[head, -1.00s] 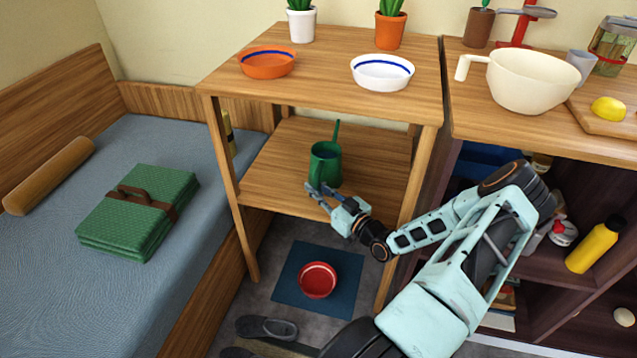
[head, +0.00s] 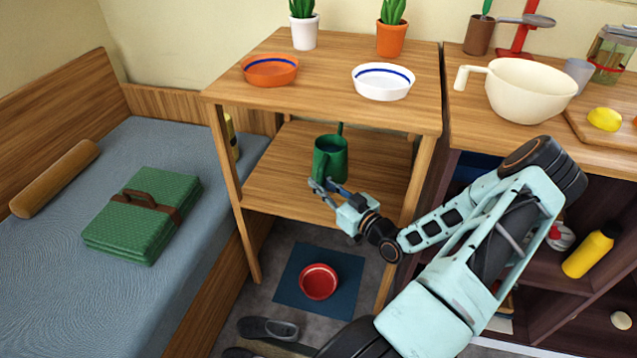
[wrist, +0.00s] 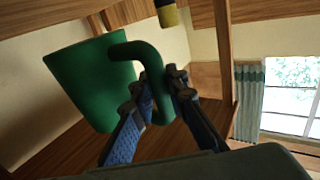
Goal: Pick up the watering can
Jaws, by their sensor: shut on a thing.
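The green watering can (head: 331,160) is upright at the lower shelf of the wooden stand, under its top board. It looks raised a little above the shelf board. My gripper (head: 322,187) reaches in from the front and is shut on the can's handle. In the wrist view the can's body (wrist: 95,82) is at the left, and its curved handle (wrist: 150,72) passes down between the fingers of my gripper (wrist: 160,92). The spout shows only as a short piece behind the can in the head view.
The stand's top board (head: 330,60) is close above the can and carries an orange bowl (head: 270,70) and a white bowl (head: 383,82). Stand legs (head: 414,180) flank the opening. A red bowl (head: 319,281) lies on a blue mat below. The lower shelf (head: 275,180) is otherwise clear.

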